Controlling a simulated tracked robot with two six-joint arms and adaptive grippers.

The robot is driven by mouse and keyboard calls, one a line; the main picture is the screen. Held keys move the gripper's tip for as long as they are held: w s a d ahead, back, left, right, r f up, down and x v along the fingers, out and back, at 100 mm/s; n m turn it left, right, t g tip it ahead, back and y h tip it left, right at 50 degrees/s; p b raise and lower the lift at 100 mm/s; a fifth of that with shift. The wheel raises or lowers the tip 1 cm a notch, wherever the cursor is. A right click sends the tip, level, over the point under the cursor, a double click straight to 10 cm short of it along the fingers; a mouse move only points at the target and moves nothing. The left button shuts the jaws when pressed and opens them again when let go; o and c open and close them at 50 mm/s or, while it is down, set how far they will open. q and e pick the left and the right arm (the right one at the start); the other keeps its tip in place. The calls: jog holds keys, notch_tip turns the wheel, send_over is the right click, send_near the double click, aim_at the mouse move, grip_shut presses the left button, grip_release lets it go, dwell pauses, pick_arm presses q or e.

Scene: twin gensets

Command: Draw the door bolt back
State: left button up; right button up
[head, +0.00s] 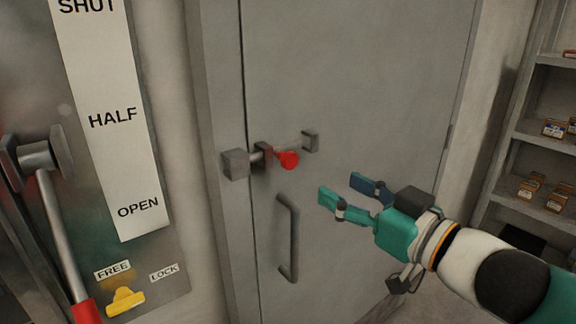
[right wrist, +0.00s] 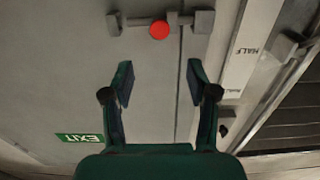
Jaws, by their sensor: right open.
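The door bolt (head: 263,155) is a grey bar with a red knob (head: 288,159). It runs across the left edge of the grey door (head: 360,90), from a block (head: 235,164) on the frame to a bracket (head: 310,141) on the door. The bar spans the gap between door and frame. My right gripper (head: 341,187) is open and empty, to the right of and below the knob, apart from it. In the right wrist view the red knob (right wrist: 159,29) shows beyond the open fingers (right wrist: 158,82). My left gripper is not in view.
A door handle (head: 289,238) is below the bolt. At left, a panel marked SHUT, HALF and OPEN (head: 110,115) has a red-gripped lever (head: 62,230) and a yellow catch (head: 125,300). Shelves with small boxes (head: 541,190) stand at right.

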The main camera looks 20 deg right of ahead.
aim_at(292, 161)
jog(key=b+x, duration=0.4)
jog(key=x, duration=0.9)
jog(key=shift+f, duration=0.15)
jog(key=shift+w+a, duration=0.1)
jog(key=shift+w, duration=0.3)
grip_shut()
